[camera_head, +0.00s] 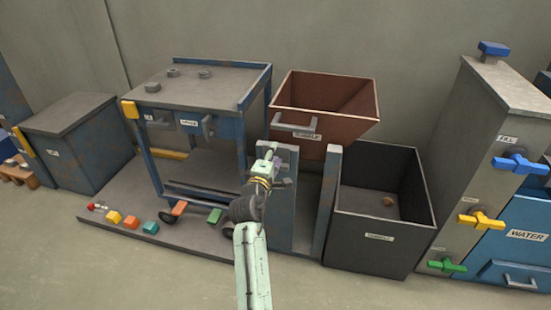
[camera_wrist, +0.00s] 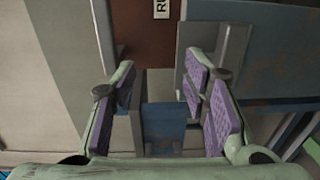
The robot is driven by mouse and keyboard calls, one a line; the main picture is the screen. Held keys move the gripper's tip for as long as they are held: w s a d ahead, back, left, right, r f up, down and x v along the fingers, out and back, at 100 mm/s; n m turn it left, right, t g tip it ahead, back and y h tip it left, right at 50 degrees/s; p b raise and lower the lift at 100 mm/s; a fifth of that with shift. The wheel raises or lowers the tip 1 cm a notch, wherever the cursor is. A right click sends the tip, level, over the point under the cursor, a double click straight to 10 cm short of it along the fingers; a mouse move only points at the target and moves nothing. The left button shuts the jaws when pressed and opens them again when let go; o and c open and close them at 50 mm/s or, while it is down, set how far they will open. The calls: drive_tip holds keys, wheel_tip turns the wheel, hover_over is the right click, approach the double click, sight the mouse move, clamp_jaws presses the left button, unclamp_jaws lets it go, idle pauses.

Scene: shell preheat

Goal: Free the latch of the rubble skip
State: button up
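The rubble skip (camera_head: 345,92) is a red-brown hopper with a grey bar handle (camera_head: 293,123) and a label on its front. It sits above and between two grey posts. In the wrist view a brown strip of it (camera_wrist: 150,45) shows at the top with part of its label. My gripper (camera_head: 272,160) is in front of the left post, below the skip's front. In the wrist view its purple-padded fingers (camera_wrist: 163,100) are apart. A blue block (camera_wrist: 163,122) shows between them, apparently beyond the fingertips. I cannot tell whether this is the latch; no latch is clearly visible in the head view.
A dark open bin (camera_head: 380,237) with a small brown lump (camera_head: 388,201) stands right of the skip. A blue-grey bench (camera_head: 210,90) stands left. Several coloured blocks lie on the low platform (camera_head: 110,185). A valve cabinet (camera_head: 490,150) stands far right. The front floor is clear.

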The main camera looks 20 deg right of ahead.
drive_tip(key=f+p+v, duration=0.1)
drive_tip(key=f+v, duration=0.1)
drive_tip(key=v, duration=0.6)
drive_tip(key=shift+s+p, duration=0.25)
drive_tip(key=shift+p, duration=0.1)
idle(0.8)
